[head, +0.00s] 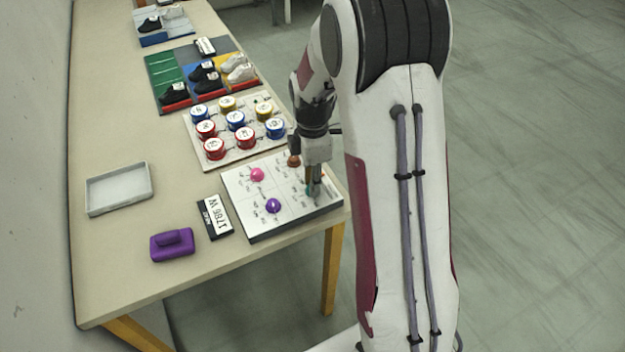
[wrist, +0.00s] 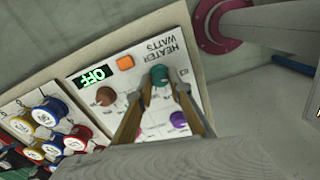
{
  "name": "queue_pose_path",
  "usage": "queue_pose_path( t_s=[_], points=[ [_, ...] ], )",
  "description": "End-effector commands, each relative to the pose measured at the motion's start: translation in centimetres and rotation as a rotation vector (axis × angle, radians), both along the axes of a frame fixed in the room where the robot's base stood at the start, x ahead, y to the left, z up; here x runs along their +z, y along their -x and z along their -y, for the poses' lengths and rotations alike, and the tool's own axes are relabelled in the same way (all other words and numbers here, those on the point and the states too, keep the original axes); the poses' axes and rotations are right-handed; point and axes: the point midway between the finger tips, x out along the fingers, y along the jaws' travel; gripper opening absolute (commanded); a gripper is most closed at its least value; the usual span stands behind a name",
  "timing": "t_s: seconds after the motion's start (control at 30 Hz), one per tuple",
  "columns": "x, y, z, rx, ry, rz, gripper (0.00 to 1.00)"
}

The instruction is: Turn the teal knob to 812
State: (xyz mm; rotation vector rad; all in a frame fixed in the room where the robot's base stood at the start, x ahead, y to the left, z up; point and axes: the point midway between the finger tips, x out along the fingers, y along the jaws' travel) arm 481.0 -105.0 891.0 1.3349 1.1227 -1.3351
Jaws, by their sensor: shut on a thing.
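The teal knob (wrist: 159,74) is on a white panel (head: 240,205) marked HEATER WATTS in the wrist view. My gripper (wrist: 160,84) has its two fingers on either side of it, shut on it. In the head view my gripper (head: 314,190) points down at the panel's right part and mostly hides the teal knob. A display (wrist: 92,76) on the panel reads OFF in green. The knob's pointer and its scale numbers are too small to read.
Pink (head: 257,174), purple (head: 273,205) and brown (head: 294,160) knobs share the panel. An orange button (wrist: 124,62) sits beside the display. A board (head: 222,152) of coloured round pieces stands behind. A sign (head: 215,217), purple block (head: 172,245) and empty tray (head: 118,188) are left.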

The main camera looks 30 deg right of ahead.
Motion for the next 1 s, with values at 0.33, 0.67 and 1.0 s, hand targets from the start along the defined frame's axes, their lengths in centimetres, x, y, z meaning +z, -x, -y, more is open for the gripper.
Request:
queue_pose_path(
  t_s=[0.33,0.67,1.0],
  points=[
    [0.04,-0.01,0.0,-0.271,0.0,0.0,0.0],
    [0.04,-0.02,0.0,-0.551,0.0,0.001,0.0],
    [0.05,-0.02,0.0,-0.838,0.0,0.001,0.0]
  ],
)
